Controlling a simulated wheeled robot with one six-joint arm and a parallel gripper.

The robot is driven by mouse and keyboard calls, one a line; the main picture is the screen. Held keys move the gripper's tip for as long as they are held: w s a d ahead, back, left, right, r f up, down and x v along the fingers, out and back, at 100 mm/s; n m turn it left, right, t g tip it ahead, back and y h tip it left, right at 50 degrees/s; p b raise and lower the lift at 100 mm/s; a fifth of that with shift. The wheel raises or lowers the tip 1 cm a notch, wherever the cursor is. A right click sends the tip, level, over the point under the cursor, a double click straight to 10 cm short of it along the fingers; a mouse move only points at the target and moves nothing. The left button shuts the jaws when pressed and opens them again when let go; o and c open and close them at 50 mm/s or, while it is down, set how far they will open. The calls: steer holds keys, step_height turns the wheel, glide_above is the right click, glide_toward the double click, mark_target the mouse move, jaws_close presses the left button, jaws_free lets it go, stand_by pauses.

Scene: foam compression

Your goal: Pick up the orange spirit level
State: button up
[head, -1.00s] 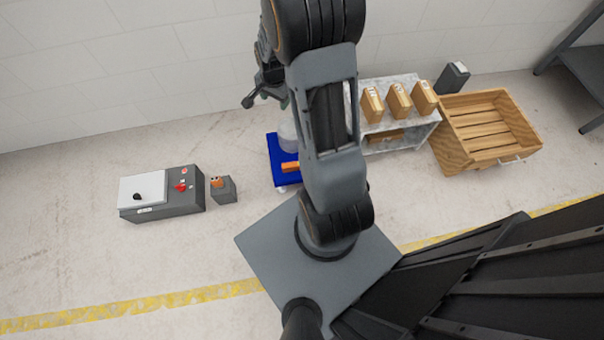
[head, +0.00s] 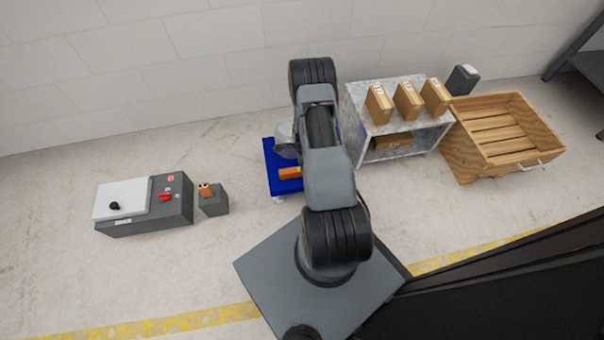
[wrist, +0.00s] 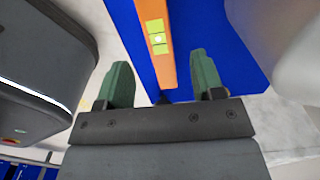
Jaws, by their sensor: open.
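The orange spirit level (head: 290,173) lies on the blue platform (head: 271,152), partly covered by my arm in the head view. In the wrist view the level (wrist: 150,18) is a long orange bar with a yellow-green vial window, resting on the blue surface (wrist: 205,28). My gripper (wrist: 160,65) is open, with its two green fingers apart. The near end of the level appears between the fingers in the picture. I see no contact, and the height gap is hard to judge. The gripper itself is hidden behind my arm in the head view.
A pale rounded object (head: 286,132) stands on the platform beside the level. A grey control box (head: 150,212) and a small dark box (head: 214,203) are on the left. A shelf (head: 357,104) with cartons and a wooden crate (head: 460,158) are on the right.

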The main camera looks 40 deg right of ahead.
steer(key=shift+a+f+b, duration=0.2)
steer(key=shift+f+b, duration=1.5)
steer(key=shift+f, duration=2)
steer(key=shift+r, duration=0.1)
steer(key=shift+c, duration=0.4)
jaws_close()
